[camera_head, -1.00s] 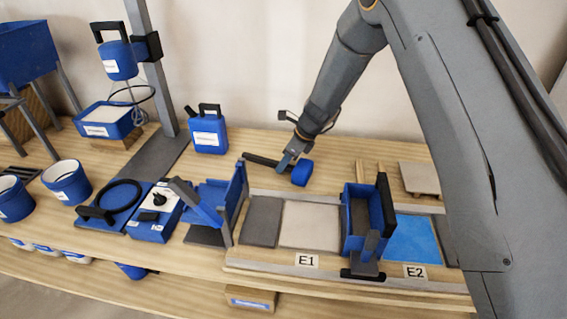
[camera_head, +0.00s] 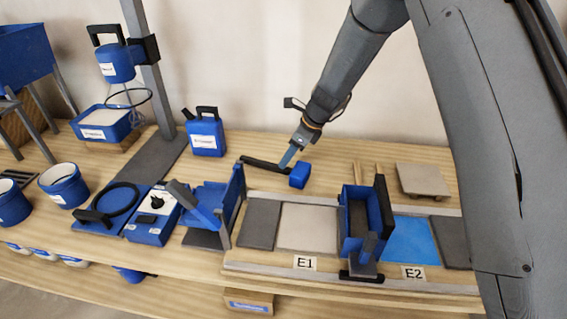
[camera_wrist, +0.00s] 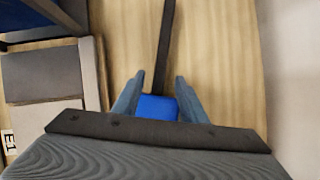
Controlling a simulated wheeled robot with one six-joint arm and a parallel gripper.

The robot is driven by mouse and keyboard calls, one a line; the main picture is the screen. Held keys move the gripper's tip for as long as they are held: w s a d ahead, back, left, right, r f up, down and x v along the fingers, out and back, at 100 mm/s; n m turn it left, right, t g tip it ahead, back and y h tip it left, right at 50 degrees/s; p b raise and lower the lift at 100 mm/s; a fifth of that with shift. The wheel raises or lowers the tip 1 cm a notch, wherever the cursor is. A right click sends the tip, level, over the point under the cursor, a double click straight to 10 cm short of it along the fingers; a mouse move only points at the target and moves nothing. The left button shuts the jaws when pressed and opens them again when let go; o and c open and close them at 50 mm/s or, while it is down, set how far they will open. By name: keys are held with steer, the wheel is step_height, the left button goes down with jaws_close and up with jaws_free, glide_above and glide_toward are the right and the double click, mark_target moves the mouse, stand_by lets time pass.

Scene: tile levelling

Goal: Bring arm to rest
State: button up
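My gripper (camera_head: 286,162) is at the back of the bench, just above a mallet with a blue head (camera_head: 300,175) and a black handle (camera_head: 262,163). In the wrist view my gripper (camera_wrist: 160,90) has its two fingers spread apart. The mallet appears to lie on the bench. Part of the head is hidden by my gripper in the wrist view.
A blue hopper (camera_head: 360,222) stands between the pale tile at E1 (camera_head: 308,226) and the blue patch at E2 (camera_head: 411,239). A blue stand (camera_head: 216,198) is left of E1. A blue jug (camera_head: 205,133) is behind left. A tile on strips (camera_head: 422,179) lies at right.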

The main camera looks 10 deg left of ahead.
steer(key=shift+v, duration=1.05)
steer(key=shift+s+d+r, duration=0.15)
steer(key=s+d+r+n+h+p, duration=0.1)
steer(key=s+d+r+n, duration=0.2)
steer(key=s+d, duration=0.2)
steer(key=s+d+r+n+p, duration=0.1)
steer(key=s+d+r+n, duration=0.2)
steer(key=s+d+n, duration=0.1)
steer(key=s+d+r+n+h+p, duration=0.1)
steer(key=s+d+r+n, duration=0.2)
steer(key=s+d, duration=0.3)
steer(key=shift+s+d+r+n+g+h, duration=0.1)
steer(key=shift+d+r+n+g+h, duration=0.2)
steer(key=shift+r+g, duration=0.15)
steer(key=s+d+r+n+h+p, duration=0.1)
steer(key=s+d+r+n, duration=0.1)
steer(key=s+d+n, duration=0.3)
steer(key=s+d+r+n+h+p, duration=0.1)
steer(key=s+d+n, duration=0.4)
steer(key=s, duration=0.7)
steer(key=shift+s+d+r, duration=0.25)
steer(key=shift+d+r, duration=0.2)
steer(key=shift+r, duration=0.35)
steer(key=shift+g, duration=0.25)
